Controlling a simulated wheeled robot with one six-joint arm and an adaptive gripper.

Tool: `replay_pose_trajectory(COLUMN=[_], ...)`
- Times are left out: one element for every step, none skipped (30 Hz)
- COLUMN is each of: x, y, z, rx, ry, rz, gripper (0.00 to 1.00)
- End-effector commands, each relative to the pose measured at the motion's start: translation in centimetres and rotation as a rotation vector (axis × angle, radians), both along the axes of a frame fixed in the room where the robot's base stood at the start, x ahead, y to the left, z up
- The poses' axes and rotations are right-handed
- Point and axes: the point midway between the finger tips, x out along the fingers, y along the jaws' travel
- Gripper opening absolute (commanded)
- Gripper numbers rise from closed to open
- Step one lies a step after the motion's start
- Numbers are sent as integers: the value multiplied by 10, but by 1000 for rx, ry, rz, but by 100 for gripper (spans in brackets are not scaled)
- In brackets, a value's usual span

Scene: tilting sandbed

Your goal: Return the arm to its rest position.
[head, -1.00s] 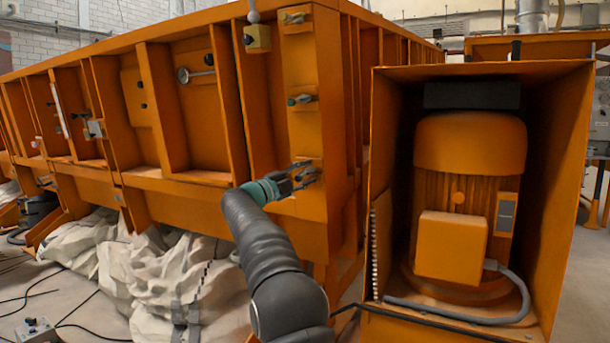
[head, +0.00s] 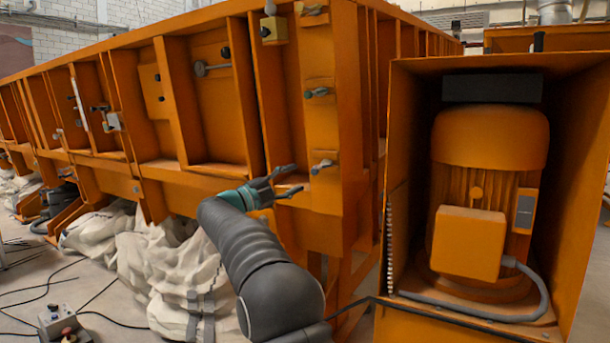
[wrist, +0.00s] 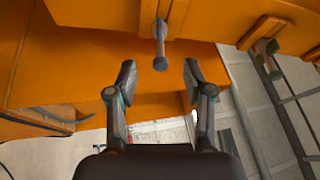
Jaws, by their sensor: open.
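My gripper (head: 290,181) is open and empty at the near corner of the orange sandbed (head: 150,178). In the head view its fingers point right, toward the lowest lever handle (head: 323,165) on the corner post, with a small gap between them. In the wrist view the two fingertips (wrist: 160,76) are spread apart. A grey lever with a rounded end (wrist: 160,45) hangs ahead of them, clear of both fingers. My dark grey arm reaches up from the bottom of the head view.
An orange motor (head: 485,190) stands in an open orange housing (head: 398,130) at the right. Another lever (head: 317,92) sits higher on the post. White fabric bags (head: 165,270) lie under the bed. A control box (head: 60,322) and cables are on the floor at left.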

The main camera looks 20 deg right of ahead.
Motion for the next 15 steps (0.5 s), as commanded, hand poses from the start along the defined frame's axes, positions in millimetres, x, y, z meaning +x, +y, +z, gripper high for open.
replay_pose_trajectory(x=[-1,-2,-2,-3,-3,-4,-4,-4,-4,-4,-4,-4,-4,-4,-4], y=[6,8,11,12,13,14,14,15,15,15,15,15,15,14,14], z=[-1,-2,-3,-3,-3,-4,-4,-4,-4,-4,-4,-4,-4,-4,-4], rx=[0,0,0,0,0,0,0,0,0,0,0,0,0,0,0], ry=[0,0,1,0,0,0,0,0,0,0,0,0,0,0,0], rz=[1,1,2,1,1,0,0,0,0,0,-1,0,0,0,0], gripper=[51,51,51,51,51,51,51,51,51,51,51,51,51,51,51])
